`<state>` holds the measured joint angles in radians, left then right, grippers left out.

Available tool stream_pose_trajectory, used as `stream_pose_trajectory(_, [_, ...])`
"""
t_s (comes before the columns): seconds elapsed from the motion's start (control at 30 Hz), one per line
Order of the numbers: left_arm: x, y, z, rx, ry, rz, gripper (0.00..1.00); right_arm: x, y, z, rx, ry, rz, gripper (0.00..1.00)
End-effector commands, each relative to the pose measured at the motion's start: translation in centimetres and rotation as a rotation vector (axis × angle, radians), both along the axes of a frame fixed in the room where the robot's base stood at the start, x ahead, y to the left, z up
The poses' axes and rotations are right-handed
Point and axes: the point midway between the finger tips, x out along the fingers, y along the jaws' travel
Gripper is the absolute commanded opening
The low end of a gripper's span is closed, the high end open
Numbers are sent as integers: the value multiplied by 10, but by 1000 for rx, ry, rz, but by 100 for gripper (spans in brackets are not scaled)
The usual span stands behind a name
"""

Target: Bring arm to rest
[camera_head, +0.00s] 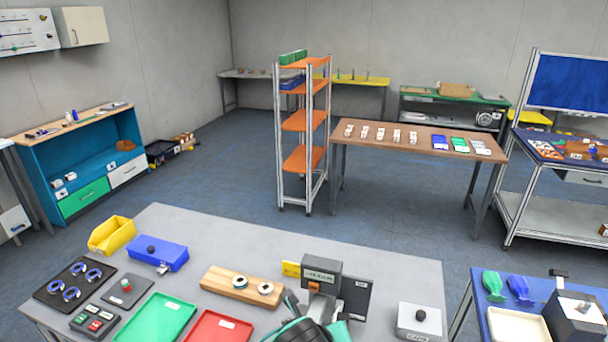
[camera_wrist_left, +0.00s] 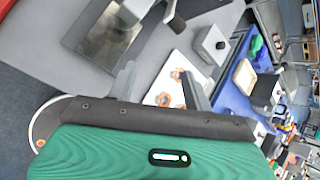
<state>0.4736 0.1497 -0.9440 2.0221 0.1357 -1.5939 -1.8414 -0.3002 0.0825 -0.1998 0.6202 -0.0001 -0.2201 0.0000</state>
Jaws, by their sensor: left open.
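My left gripper (camera_head: 318,310) is at the bottom middle of the head view, over the front of the grey table (camera_head: 385,265). It is just in front of a dark device with a small display (camera_head: 322,268). In the left wrist view my left gripper (camera_wrist_left: 160,85) shows two grey fingers apart beyond a green arm cover, and I see nothing held between them. A white piece with orange marks (camera_wrist_left: 178,72) shows beyond the fingers there; I cannot tell what it is. My right gripper is in neither view.
A green tray (camera_head: 160,320), a red tray (camera_head: 222,328) and a wooden block with two rolls (camera_head: 242,285) lie left of the gripper. A grey box with a black knob (camera_head: 418,320) stands to the right. A blue table (camera_head: 485,322) is further right.

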Motion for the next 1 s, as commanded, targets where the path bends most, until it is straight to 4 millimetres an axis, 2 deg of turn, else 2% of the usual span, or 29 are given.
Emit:
stream_pose_trajectory(0.03, [-10, 8, -7, -81, 58, 98, 51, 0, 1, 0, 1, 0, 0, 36])
stream_pose_trajectory(0.27, [-42, 56, -34, -411, 289, 595, 51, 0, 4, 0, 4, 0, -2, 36])
stream_pose_trajectory(0.5, [-84, 122, -65, -685, 482, 1163, 51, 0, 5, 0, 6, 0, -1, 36])
stream_pose_trajectory(0.8, [-153, 211, -97, -932, 574, 1862, 51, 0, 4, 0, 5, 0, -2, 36])
stream_pose_trajectory(1.0, [-190, 251, -106, -1023, 549, 2169, 51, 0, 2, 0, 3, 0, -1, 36])
